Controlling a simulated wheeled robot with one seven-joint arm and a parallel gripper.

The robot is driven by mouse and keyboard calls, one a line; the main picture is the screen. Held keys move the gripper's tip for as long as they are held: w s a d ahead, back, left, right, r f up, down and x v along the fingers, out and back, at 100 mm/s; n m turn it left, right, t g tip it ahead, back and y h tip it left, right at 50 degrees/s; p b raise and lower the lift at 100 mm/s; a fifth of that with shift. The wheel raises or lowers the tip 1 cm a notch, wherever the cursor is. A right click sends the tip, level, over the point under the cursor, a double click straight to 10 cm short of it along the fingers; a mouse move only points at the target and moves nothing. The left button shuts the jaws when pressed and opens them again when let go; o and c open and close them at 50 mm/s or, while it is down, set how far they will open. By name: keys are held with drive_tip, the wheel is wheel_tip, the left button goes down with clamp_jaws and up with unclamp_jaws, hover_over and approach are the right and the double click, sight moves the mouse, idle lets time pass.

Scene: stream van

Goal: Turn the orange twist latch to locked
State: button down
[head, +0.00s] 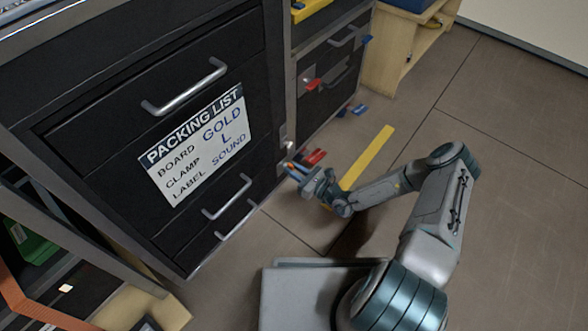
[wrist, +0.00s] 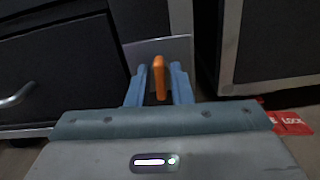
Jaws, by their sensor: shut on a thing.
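The orange twist latch (wrist: 158,72) stands upright in the wrist view, in front of a grey plate (wrist: 180,48). My gripper (wrist: 159,88) has its two blue fingers on either side of the latch and is shut on it. In the head view my gripper (head: 289,167) is low beside the edge of the black drawer cabinet, and the latch is mostly hidden by the fingers. A red tag (wrist: 290,123) with the word LOCK partly shows at the right in the wrist view.
A black drawer unit (head: 100,110) with metal handles carries a packing list (head: 195,145). A second dark cabinet (head: 325,90) stands beyond it. Red tags (head: 314,157) are near my gripper. A yellow strip (head: 367,158) marks the floor. The floor at the right is clear.

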drive_tip(key=shift+w+d+f+m+p, duration=0.1)
drive_tip(key=shift+m+p, duration=0.35)
drive_tip(key=shift+m, duration=2.4)
drive_tip(key=shift+s+f+m+p, duration=0.1)
drive_tip(key=shift+m+p, duration=0.4)
drive_tip(key=shift+m, duration=2.4)
drive_tip(key=shift+w+d+f+m+p, duration=0.1)
drive_tip(key=shift+m+p, duration=0.35)
drive_tip(key=shift+m, duration=2.4)
drive_tip(key=shift+a, duration=0.1)
drive_tip(key=c, duration=1.5)
unclamp_jaws()
